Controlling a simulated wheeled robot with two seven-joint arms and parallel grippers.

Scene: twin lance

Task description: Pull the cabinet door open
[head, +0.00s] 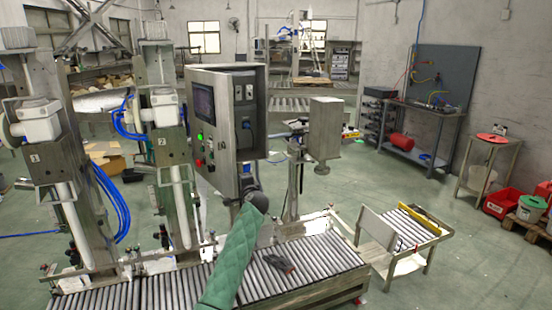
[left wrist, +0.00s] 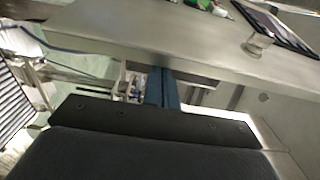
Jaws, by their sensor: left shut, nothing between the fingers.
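The grey metal cabinet (head: 251,118) stands behind the roller conveyor in the head view. Its front panel (head: 203,140) carries a dark screen and green and red buttons. In the left wrist view this panel (left wrist: 130,30) crosses the top, with the screen at the upper right and a round knob (left wrist: 258,43) beside it. My left gripper's blue fingers (left wrist: 161,85) are shut and empty, with their tips at the panel's lower picture edge. Whether they touch it I cannot tell. In the head view my left gripper (head: 248,178) is small and partly hidden by my dark wrist. My right gripper is not identifiable.
The roller conveyor (head: 170,290) runs below the cabinet, with a dark object (head: 280,262) on it. Upright machine columns (head: 165,130) stand close to the left. A grey box on a post (head: 325,125) stands to the right.

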